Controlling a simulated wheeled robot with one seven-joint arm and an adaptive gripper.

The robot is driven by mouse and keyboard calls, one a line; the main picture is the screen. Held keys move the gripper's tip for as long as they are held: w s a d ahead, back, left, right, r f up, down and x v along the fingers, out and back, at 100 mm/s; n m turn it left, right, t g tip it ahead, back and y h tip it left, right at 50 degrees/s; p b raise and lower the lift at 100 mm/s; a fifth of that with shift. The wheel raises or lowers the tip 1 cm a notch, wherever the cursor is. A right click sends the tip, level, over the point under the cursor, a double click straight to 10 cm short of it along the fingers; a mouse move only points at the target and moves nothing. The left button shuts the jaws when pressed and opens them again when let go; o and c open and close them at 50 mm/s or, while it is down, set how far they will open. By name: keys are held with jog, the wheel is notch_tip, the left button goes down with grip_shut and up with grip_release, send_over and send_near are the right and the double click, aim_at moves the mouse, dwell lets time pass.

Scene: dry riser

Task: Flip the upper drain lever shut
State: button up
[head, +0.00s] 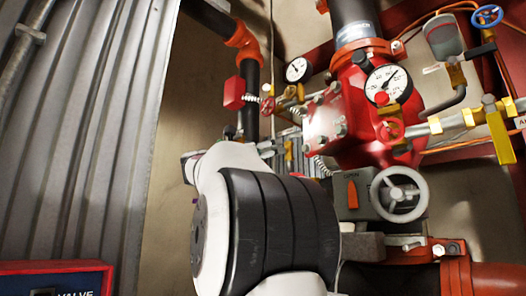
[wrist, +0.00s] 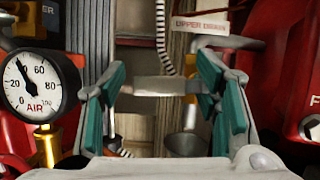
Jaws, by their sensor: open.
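My gripper (wrist: 162,88) is open in the wrist view, with a teal-padded finger on each side. A tag reading "UPPER DRAIN" (wrist: 200,23) is just beyond the right finger. A yellow part (wrist: 205,106), likely the upper drain lever, shows below the tag and is partly hidden by the right finger. A pale horizontal bar or pipe (wrist: 160,86) lies across the gap between the fingers. I cannot tell whether the fingers touch either one.
An air gauge (wrist: 33,85) is close on the left, and red valve bodies stand on both sides. A grey cup (wrist: 185,144) is below the bar. In the head view, a grey handwheel (head: 399,194) and a red valve body (head: 350,130) are right of my arm; corrugated metal (head: 75,130) is left.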

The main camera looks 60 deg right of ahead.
jog(key=c, duration=1.2)
jog(key=shift+o, duration=0.2)
jog(key=shift+r+m+g, duration=0.1)
jog(key=shift+m+g, duration=0.3)
jog(key=shift+m, duration=0.3)
jog(key=o, duration=1.2)
jog(key=shift+c, duration=0.2)
jog(key=v, duration=1.2)
